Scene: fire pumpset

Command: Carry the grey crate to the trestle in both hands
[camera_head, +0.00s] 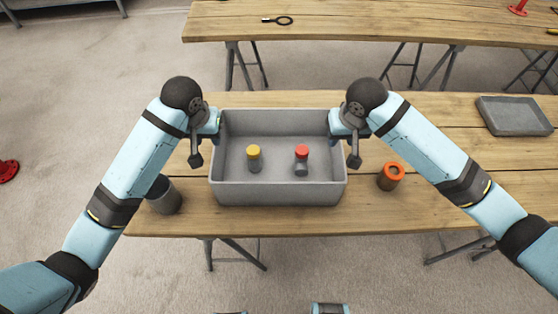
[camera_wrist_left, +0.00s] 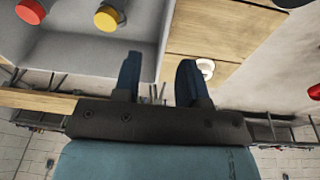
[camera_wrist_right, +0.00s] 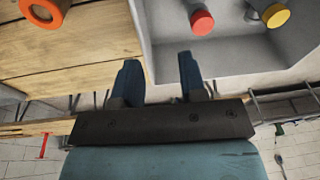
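The grey crate (camera_head: 278,193) sits on the near wooden trestle table. It holds a yellow-capped jar (camera_head: 254,158) and a red-capped jar (camera_head: 301,160). My left gripper (camera_head: 215,140) is at the crate's left wall. In the left wrist view its fingers (camera_wrist_left: 158,82) are apart, one on each side of that wall, with gaps showing. My right gripper (camera_head: 335,140) is at the right wall. In the right wrist view its fingers (camera_wrist_right: 158,82) are likewise apart on either side of the wall. The lower fingertips are partly hidden in the head view.
A dark grey cylinder (camera_head: 164,195) stands left of the crate, and an orange-topped can (camera_head: 390,177) stands to its right. A shallow grey tray (camera_head: 513,117) lies at the far right. Another trestle table (camera_head: 350,22) stands behind, across a floor gap, with a magnifier-like ring (camera_head: 283,20) on it.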

